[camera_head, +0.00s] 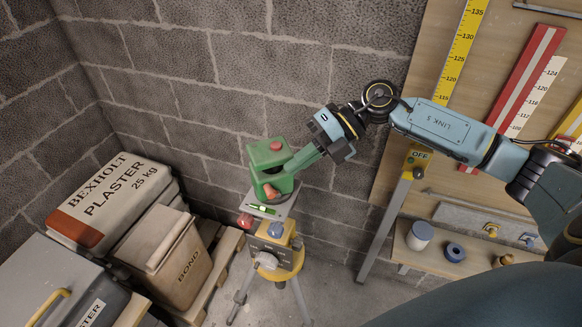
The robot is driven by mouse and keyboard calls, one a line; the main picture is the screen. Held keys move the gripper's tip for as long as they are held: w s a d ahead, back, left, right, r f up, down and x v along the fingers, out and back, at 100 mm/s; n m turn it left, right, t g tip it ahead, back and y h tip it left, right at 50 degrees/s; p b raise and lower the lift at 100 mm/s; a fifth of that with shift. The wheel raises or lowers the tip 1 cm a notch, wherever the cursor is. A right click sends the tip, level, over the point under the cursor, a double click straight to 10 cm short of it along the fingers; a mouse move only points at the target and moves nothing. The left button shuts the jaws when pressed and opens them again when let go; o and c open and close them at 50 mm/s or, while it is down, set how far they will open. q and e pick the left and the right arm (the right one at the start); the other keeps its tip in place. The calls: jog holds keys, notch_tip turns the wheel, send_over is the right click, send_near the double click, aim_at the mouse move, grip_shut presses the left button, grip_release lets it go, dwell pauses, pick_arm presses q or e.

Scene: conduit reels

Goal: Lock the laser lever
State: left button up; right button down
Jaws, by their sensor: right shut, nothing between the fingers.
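A green laser unit (267,158) with a red button on top stands on a grey plate with a small bubble level (263,209). Below it is a yellow and grey tripod head (272,255) with a red knob (245,220), a blue knob (275,230) and a pale knob (266,262). An orange part (270,190) shows low on the laser. I cannot tell which part is the lock lever. My right gripper (297,166) reaches in from the right, shut and empty, its tips at the laser's right side; contact is unclear. My left gripper is out of view.
A block wall stands close behind the tripod. At right are a board with rulers (460,45), a yellow OFF label (418,157) and a low shelf with a jar (420,235).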

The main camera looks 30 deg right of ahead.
jog(key=d+r+p, duration=0.1)
jog(key=d+r, duration=0.4)
jog(key=shift+s+p, duration=0.3)
jog(key=shift+p, duration=0.05)
